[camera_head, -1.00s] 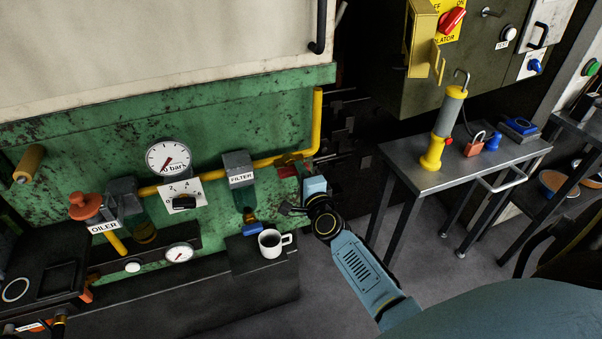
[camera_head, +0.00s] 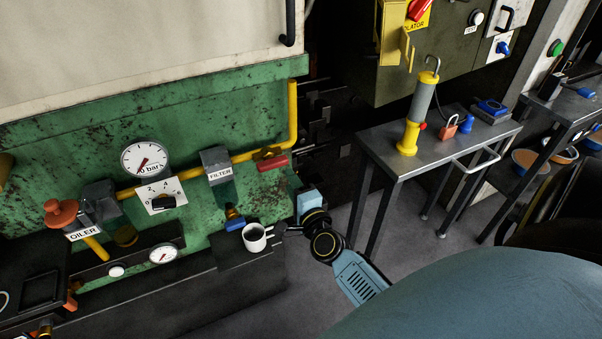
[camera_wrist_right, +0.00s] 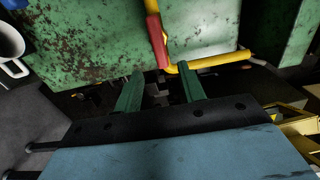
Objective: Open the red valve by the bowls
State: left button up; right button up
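A red lever handle (camera_head: 272,163) sits on the yellow pipe (camera_head: 292,115) right of the filter, lying roughly along the pipe's lower run. In the right wrist view the red handle (camera_wrist_right: 157,40) shows ahead of the fingers, beside the yellow pipe (camera_wrist_right: 208,63). My right gripper (camera_head: 281,229) is below the handle, beside the mug, apart from the handle. In the wrist view its two green fingers are spread with nothing between them. Bowls (camera_head: 530,160) stand on a low surface at the far right, well away from this handle. My left gripper is not in view.
A white mug (camera_head: 256,238) stands on a dark ledge close to my right fingers. The filter (camera_head: 218,165), pressure gauge (camera_head: 146,160) and oiler (camera_head: 82,222) line the green panel. A metal table (camera_head: 440,145) with a yellow-grey lamp (camera_head: 418,113) and padlock (camera_head: 449,127) stands right.

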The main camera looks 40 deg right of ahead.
jog(key=v, duration=0.5)
jog(key=shift+s+a, duration=0.1)
jog(key=shift+s, duration=0.2)
jog(key=shift+f, duration=0.1)
jog(key=s+a+f+n+g+y, duration=0.25)
jog(key=s+f+n, duration=0.2)
jog(key=f, duration=0.55)
jog(key=s+a+f+n+g+y, duration=0.1)
jog(key=s+a+f+n+g, duration=0.3)
jog(key=f, duration=0.6)
jog(key=s+a+f+n+g+y, duration=0.2)
jog(key=s+f+n, duration=0.3)
jog(key=f, duration=0.5)
jog(key=s+f+n+g, duration=0.4)
jog(key=s+f+n, duration=0.1)
jog(key=s, duration=0.7)
jog(key=s+d+f+n+g+h, duration=0.1)
jog(key=s+f+n+g, duration=0.3)
jog(key=s+f, duration=0.3)
jog(key=s+n, duration=0.1)
jog(key=s, duration=0.4)
jog(key=shift+s+d+f, duration=0.15)
jog(key=shift+s+d, duration=0.05)
jog(key=shift+s, duration=0.05)
jog(key=shift+c, duration=0.4)
